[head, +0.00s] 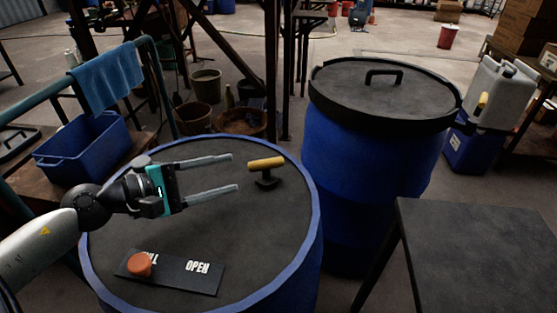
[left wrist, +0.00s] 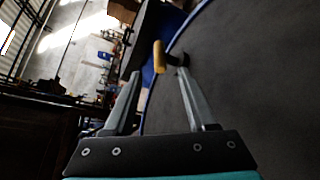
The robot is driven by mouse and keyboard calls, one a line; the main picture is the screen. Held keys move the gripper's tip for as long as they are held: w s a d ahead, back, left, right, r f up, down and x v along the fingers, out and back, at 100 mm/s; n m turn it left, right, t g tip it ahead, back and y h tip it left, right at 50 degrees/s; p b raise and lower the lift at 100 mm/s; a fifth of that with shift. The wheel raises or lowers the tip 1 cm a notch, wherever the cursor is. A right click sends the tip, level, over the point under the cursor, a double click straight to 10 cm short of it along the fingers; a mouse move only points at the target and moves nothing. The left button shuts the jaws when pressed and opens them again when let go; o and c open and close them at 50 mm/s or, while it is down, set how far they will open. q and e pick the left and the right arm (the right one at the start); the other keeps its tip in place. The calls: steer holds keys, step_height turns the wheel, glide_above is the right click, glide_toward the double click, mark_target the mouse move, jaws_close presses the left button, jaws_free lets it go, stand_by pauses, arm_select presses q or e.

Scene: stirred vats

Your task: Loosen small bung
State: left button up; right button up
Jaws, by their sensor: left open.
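The small bung has a yellow crossbar handle (head: 266,163) on a dark stem and sits in the dark lid (head: 230,230) of the near blue vat. My left gripper (head: 236,172) is open and empty. Its two fingers point right toward the handle, and the fingertips appear a little short of it in the head view. In the left wrist view the handle (left wrist: 159,57) shows beyond the fingertips, between their lines. I cannot tell how high the fingers are above the lid. My right gripper is not in view.
An orange knob (head: 141,264) stands on a dark plate (head: 205,275) marked "OPEN" on the near lid. A second blue vat (head: 350,180) with a black-handled lid stands behind right. A dark table (head: 480,250) is at front right. A blue bin (head: 85,150) stands at left.

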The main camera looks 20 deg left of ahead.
mark_target(253, 167)
arm_select(q)
steer(key=x, duration=0.3)
steer(key=shift+p+x, duration=0.3)
steer(key=shift+x, duration=1.25)
steer(key=shift+w+d, duration=0.4)
steer(key=shift+w, duration=0.2)
steer(key=shift+w+d+f+p, duration=0.2)
steer(key=shift+w+d+p, duration=0.15)
steer(key=shift+w, duration=0.25)
steer(key=shift+w+d+f, duration=0.1)
steer(key=shift+w+d, duration=0.15)
steer(key=shift+w, duration=0.1)
steer(key=shift+x, duration=1.35)
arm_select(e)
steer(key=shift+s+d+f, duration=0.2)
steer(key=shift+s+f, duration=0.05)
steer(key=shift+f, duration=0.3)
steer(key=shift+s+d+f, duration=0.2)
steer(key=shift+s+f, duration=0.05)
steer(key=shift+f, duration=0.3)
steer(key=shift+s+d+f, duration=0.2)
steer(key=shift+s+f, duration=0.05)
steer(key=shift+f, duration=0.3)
arm_select(q)
steer(key=shift+c, duration=0.3)
jaws_close()
